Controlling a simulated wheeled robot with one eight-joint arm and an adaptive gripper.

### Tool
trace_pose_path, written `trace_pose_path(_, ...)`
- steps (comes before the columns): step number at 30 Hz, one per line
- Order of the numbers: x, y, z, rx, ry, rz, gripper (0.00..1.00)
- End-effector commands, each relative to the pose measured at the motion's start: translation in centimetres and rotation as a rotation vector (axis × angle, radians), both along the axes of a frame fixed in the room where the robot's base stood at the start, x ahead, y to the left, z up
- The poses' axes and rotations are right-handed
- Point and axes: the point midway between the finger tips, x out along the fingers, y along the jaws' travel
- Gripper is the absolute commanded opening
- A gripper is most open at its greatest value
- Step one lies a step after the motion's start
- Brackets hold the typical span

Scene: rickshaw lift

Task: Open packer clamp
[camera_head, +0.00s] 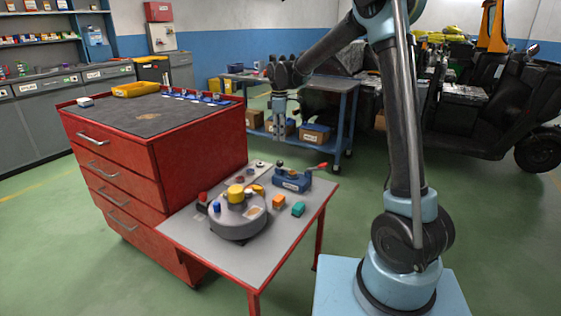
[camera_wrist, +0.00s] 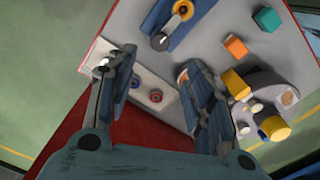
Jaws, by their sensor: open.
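A blue clamp-like device (camera_head: 291,183) with a red-tipped lever stands at the back right of the small table; I take it for the packer clamp. In the wrist view a blue device (camera_wrist: 172,28) with a yellow ring and a shiny round knob lies beyond my fingertips, cut off by the top edge. My gripper (camera_head: 279,120) points down, raised above and behind the small table in the head view. In the wrist view its two fingers (camera_wrist: 160,72) are spread apart with nothing between them. I cannot tell whether the clamp is open or shut.
The small red-edged table (camera_head: 290,238) also holds a grey round fixture (camera_head: 238,229) with coloured cylinders, an orange block (camera_head: 279,202), a green block (camera_head: 298,209) and a button panel (camera_wrist: 140,93). A red drawer cabinet (camera_head: 200,140) adjoins its left side.

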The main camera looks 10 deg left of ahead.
Motion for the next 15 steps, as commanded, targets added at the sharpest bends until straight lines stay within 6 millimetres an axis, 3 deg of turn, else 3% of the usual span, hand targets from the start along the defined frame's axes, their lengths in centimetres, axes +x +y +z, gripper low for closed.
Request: trace_pose_path(15, 0.0, 0.0, -9.2, 0.0, 0.0, -0.001, 0.48)
